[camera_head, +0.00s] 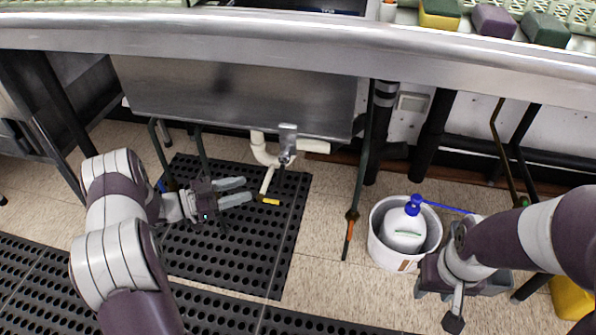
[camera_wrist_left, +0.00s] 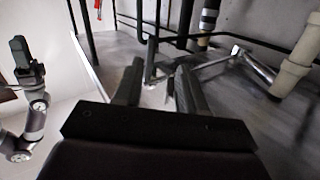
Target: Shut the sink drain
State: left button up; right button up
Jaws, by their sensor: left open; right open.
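Under the steel sink (camera_head: 235,95), a pale drain pipe (camera_head: 262,150) carries a metal drain fitting (camera_head: 287,140). A yellow-tipped handle (camera_head: 267,201) shows below it, just right of my left fingertips. My left gripper (camera_head: 246,190) is open under the sink, with nothing seen between its fingers. In the left wrist view its two fingers (camera_wrist_left: 157,85) are apart, and a metal bar (camera_wrist_left: 208,64) runs from beyond them toward the pale pipe (camera_wrist_left: 292,68). I cannot tell whether a finger touches the handle. My right gripper (camera_head: 455,300) is open beside the white bucket.
A white bucket (camera_head: 378,245) holding a white bottle with a blue top (camera_head: 405,228) stands on the floor. Black sink legs (camera_head: 382,130) and a thin upright rod (camera_head: 354,200) stand right of the drain. A perforated black mat (camera_head: 270,255) covers the floor. Sponges (camera_head: 493,20) lie on the counter.

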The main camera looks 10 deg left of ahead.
aim_at(282, 171)
pick_arm(q)
jog(key=w+d+b, duration=0.2)
jog(key=w+d, duration=0.1)
jog(key=d, duration=0.2)
jog(key=w+d+r+h+b, duration=0.1)
jog(key=w+d+b, duration=0.1)
jog(key=d, duration=0.4)
jog(key=shift+w+d+r+b, duration=0.25)
jog(key=shift+w+b, duration=0.15)
jog(key=shift+b, duration=0.45)
grip_shut()
